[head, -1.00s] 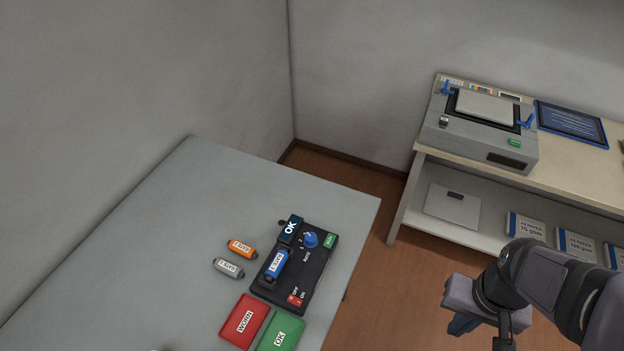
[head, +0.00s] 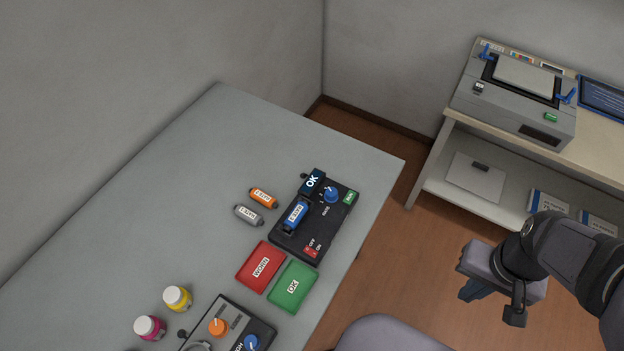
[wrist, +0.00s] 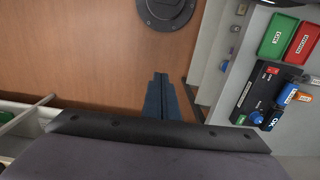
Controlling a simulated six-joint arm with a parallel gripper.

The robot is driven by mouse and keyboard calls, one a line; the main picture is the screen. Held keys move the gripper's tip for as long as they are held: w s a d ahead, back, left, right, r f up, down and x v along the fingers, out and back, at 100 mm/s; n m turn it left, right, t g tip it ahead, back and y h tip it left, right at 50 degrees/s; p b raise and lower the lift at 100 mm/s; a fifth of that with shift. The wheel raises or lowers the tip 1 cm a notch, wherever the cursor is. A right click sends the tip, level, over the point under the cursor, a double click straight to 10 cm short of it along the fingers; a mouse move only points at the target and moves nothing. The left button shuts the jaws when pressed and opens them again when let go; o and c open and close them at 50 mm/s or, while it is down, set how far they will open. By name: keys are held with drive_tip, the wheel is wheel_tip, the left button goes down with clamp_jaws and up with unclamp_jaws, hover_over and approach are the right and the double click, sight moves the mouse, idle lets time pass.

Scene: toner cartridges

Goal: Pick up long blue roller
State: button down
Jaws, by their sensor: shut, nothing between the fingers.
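The long blue roller (head: 296,216) lies on the black tester panel (head: 285,247) on the grey table, with a white label facing up. It also shows small at the right of the wrist view (wrist: 288,94). My gripper (head: 470,292) is at the right of the head view, over the floor beyond the table's edge and well apart from the roller. In the wrist view my gripper (wrist: 161,82) has its blue fingers together, with nothing between them.
An orange roller (head: 263,198) and a grey roller (head: 249,215) lie left of the panel. A red tray (head: 252,281) and a green tray (head: 297,299) lie in front. Yellow (head: 178,298) and magenta (head: 150,327) bottles stand nearby. The table's far left is clear.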

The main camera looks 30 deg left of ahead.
drive_tip(key=c, duration=2.4)
unclamp_jaws()
drive_tip(key=shift+c, duration=0.2)
drive_tip(key=o, duration=1.1)
